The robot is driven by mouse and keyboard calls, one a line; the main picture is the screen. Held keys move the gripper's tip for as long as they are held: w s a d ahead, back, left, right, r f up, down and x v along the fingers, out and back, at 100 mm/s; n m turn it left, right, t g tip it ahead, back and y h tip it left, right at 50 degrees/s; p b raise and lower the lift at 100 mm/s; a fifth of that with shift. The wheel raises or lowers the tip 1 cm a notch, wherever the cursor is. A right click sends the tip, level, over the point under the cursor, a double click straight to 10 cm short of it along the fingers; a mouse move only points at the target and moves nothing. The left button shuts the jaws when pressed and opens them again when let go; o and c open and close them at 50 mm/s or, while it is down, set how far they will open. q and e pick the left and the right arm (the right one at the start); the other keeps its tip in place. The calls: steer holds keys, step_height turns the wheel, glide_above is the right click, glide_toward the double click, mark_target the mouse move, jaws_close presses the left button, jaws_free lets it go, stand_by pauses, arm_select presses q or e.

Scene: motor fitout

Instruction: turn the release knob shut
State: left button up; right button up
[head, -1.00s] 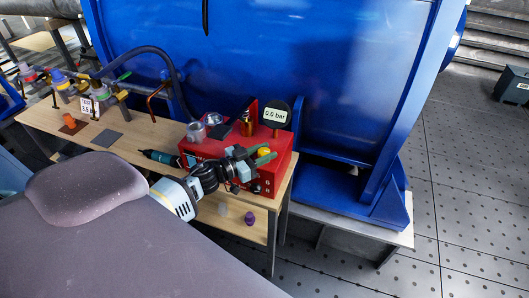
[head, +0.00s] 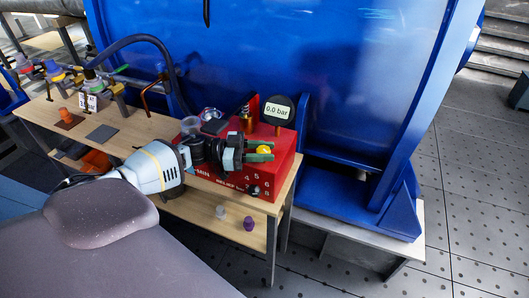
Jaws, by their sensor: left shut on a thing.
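The red pressure box (head: 290,150) stands on the wooden bench's right end. On its top is a small yellow knob (head: 264,149), the likely release knob. My left gripper (head: 262,152) reaches in from the left with its green fingers on both sides of the yellow knob, shut on it. The gripper and wrist hide part of the box's front and top. A round gauge (head: 278,110) on the box reads 0.0 bar. My right gripper is out of view.
A brass fitting (head: 246,120) stands close behind the gripper. A black dial knob (head: 253,190) is on the box's front. A purple cap (head: 249,223) and a pale cap (head: 220,211) sit on the lower shelf. The blue casing (head: 350,80) rises behind.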

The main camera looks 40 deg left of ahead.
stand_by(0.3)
arm_select(q)
steer(key=o, duration=1)
steer(key=shift+c, duration=0.2)
steer(key=shift+a, duration=0.1)
steer(key=b+v, duration=0.1)
steer(key=v, duration=0.5)
steer(key=shift+s+a+f, duration=0.1)
steer(key=shift+s+a, duration=0.15)
steer(key=shift+a, duration=0.05)
steer(key=shift+s+a, duration=0.25)
steer(key=shift+a, duration=0.1)
